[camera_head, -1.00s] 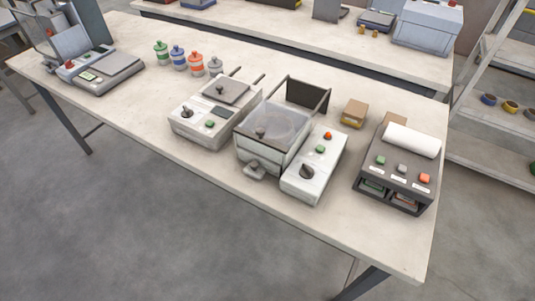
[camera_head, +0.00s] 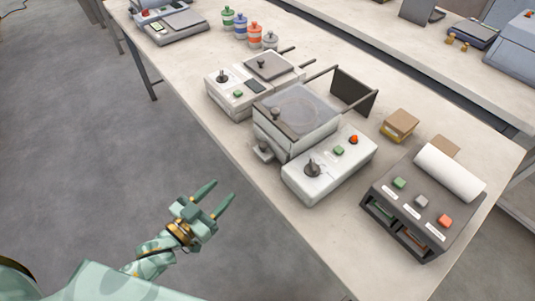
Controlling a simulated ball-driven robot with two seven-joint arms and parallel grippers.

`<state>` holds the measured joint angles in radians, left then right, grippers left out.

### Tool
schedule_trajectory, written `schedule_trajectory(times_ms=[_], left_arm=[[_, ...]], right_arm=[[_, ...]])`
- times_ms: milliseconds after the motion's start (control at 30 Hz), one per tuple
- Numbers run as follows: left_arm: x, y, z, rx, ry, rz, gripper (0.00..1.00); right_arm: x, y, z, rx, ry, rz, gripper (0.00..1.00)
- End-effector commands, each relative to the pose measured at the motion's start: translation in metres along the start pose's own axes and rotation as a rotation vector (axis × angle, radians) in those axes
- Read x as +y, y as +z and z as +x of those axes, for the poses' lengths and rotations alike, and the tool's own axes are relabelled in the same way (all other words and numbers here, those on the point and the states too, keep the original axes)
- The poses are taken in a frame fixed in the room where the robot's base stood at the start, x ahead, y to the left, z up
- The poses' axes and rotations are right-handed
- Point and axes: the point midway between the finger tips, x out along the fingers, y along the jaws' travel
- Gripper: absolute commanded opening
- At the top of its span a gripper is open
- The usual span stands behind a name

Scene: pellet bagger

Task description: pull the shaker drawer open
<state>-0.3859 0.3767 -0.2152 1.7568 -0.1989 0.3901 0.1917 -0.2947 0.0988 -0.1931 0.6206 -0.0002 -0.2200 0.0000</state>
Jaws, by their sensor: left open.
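The shaker (camera_head: 297,118) is a light box with a clear lid, in the middle of the near table beside a white control box (camera_head: 330,170) with a black knob and green and red buttons. The drawer looks shut, with no gap visible. My left gripper (camera_head: 220,194) is open and empty in front of the table, below and left of the handle and apart from it. My right gripper is not in view.
A white machine (camera_head: 230,97) with a small lever stands left of the shaker. A dark labelled unit (camera_head: 412,233) with a white roll stands at right, a brown box (camera_head: 399,124) behind. The floor in front of the table is clear.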

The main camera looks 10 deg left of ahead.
Motion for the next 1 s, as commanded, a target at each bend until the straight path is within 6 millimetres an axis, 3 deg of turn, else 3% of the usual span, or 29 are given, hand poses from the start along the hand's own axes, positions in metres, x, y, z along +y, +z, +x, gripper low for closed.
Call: schedule_trajectory(times_ms=[167,267,700,1000], left_arm=[[0.001,-0.005,0.014,0.031,0.006,-0.038,0.45],[0.001,-0.006,0.034,0.031,0.006,-0.036,0.45],[0.002,-0.006,0.138,0.026,0.005,-0.035,0.45],[0.002,-0.007,0.163,0.023,0.005,-0.036,0.45]], right_arm=[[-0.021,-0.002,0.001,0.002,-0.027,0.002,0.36],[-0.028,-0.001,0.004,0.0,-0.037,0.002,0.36],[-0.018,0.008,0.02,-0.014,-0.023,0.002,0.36],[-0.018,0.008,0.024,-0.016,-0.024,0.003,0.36]])
